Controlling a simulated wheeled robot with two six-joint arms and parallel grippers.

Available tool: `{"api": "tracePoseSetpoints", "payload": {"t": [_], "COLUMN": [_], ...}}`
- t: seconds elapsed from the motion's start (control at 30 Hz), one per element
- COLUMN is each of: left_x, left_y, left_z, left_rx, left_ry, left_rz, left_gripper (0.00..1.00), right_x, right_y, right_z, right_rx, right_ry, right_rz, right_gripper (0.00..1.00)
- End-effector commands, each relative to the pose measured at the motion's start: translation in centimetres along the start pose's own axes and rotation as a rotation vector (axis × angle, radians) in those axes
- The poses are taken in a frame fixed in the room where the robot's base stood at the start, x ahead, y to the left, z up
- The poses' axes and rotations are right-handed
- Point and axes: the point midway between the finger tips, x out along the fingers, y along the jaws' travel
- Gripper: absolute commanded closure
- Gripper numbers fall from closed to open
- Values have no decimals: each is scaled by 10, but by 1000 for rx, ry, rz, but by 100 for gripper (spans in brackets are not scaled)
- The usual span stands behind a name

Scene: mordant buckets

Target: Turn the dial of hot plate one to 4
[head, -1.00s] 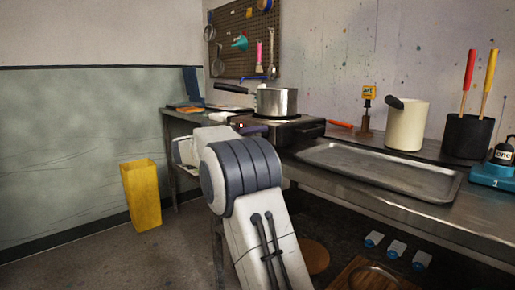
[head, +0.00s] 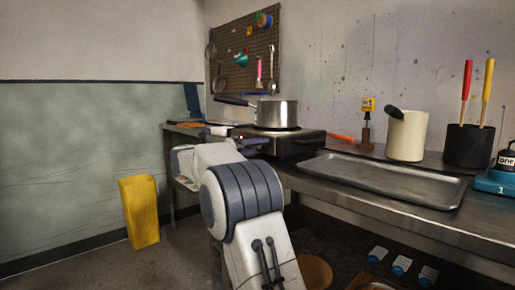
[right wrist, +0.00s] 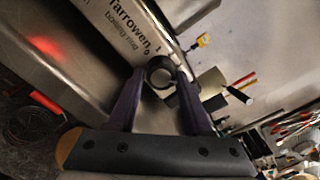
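The hot plate (head: 305,143) is a dark, low box on the bench, with a steel saucepan (head: 277,113) on top. Its front panel (right wrist: 118,22), lettered "Tarrowen boiling ring", shows tilted in the right wrist view. The dark round dial (right wrist: 160,73) on it sits between my right fingertips, which touch it from both sides. My right gripper (right wrist: 160,78) is shut on the dial; in the head view it (head: 252,141) is small and partly hidden by my arm. The dial's setting cannot be read. My left gripper is out of view.
A metal tray (head: 440,197) lies right of the hot plate. Beyond it stand a cream pot (head: 407,137), a black pot (head: 468,146) with red and yellow handles, and a teal device (head: 495,183). A yellow bin (head: 140,212) stands on the floor at left.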

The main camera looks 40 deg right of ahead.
Motion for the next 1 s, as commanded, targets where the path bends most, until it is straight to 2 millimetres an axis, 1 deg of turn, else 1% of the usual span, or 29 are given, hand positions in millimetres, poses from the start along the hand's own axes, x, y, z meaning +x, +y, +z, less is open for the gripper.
{"api": "tracePoseSetpoints", "payload": {"t": [0.03,0.07,0.33,0.47,0.57,0.8,0.9,1.0], "left_x": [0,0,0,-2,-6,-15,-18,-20], "left_y": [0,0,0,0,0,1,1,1], "left_z": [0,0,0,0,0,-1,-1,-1], "left_rx": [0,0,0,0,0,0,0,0], "left_ry": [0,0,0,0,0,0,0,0], "left_rz": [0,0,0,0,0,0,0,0], "left_gripper": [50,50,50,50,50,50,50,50], "right_x": [0,0,1,-7,-22,-71,-87,-98], "right_y": [1,1,0,-1,-1,0,0,0], "right_z": [0,0,0,2,2,2,2,1], "right_rx": [-2,-2,-1,-1,-1,-2,-2,-1], "right_ry": [-1,-1,-2,-4,-5,-5,-5,-4], "right_rz": [1,1,-1,0,2,3,2,1], "right_gripper": [28,25,25,25,25,25,25,25]}}
